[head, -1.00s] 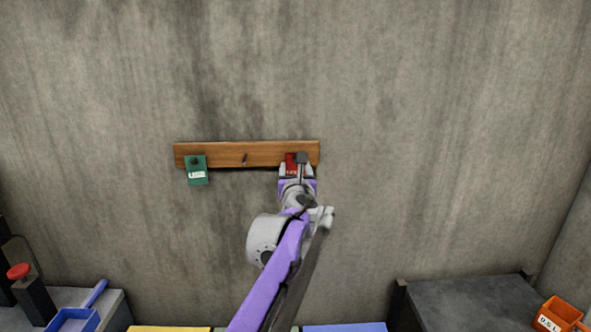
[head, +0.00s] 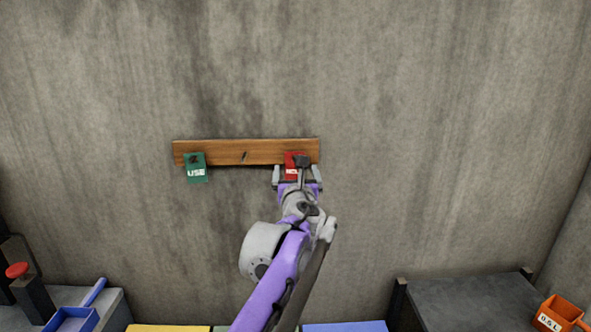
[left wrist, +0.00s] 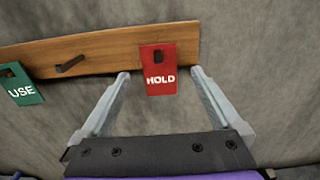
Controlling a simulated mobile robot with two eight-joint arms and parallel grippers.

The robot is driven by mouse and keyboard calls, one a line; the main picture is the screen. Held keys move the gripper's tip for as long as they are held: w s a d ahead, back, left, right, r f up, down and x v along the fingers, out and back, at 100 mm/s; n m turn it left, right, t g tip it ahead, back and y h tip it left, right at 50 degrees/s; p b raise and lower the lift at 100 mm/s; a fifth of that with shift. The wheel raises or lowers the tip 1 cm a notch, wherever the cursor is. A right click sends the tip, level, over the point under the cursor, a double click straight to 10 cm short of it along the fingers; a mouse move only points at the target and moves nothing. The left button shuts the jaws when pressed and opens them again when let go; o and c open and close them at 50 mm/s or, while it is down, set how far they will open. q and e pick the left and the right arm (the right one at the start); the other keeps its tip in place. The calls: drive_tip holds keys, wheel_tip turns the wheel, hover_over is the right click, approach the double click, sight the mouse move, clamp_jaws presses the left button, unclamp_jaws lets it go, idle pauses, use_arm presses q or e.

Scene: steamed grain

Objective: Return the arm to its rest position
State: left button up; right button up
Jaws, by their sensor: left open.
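My left gripper (head: 297,174) is raised in front of the wooden peg rail (head: 262,152) on the wall. It is open, its fingers on either side of a red tag (head: 291,160) and apart from it. In the left wrist view the red tag (left wrist: 158,70) reads "HOLD" and hangs at the right part of the rail (left wrist: 110,52), between the open fingertips (left wrist: 160,78). A green tag (head: 195,168) reading "USE" hangs near the rail's left end; it also shows in the left wrist view (left wrist: 20,86). My right gripper is not in view.
A bare peg (head: 244,157) sits mid-rail. Low left are a blue scoop (head: 73,319) and a red button (head: 17,270) on a post. Low right is a dark bench (head: 465,303) with an orange container (head: 560,314) beside it. The wall around the rail is clear.

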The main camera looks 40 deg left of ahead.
use_arm(q)
drive_tip(key=v, duration=0.7)
drive_tip(key=s+d+f+n+g+h, duration=0.25)
drive_tip(key=s+f+n, duration=0.25)
drive_tip(key=f+n, duration=0.4)
drive_tip(key=s+d+f+n+g+h, duration=0.1)
drive_tip(key=s+d+f+n+g, duration=0.15)
drive_tip(key=s+f+n, duration=0.55)
drive_tip(key=s+d+f+n+g+h, duration=0.1)
drive_tip(key=s+d+f+n+h, duration=0.3)
drive_tip(key=d+f, duration=0.4)
drive_tip(key=s+d+f+n+g+h, duration=0.2)
drive_tip(key=s+d+f+n+h, duration=0.2)
drive_tip(key=f, duration=0.9)
drive_tip(key=s+d+n, duration=0.1)
drive_tip(key=d+n, duration=0.2)
drive_tip(key=d, duration=0.1)
drive_tip(key=shift+d+f+b, duration=0.25)
drive_tip(key=shift+d+b, duration=0.05)
drive_tip(key=shift+d, duration=0.05)
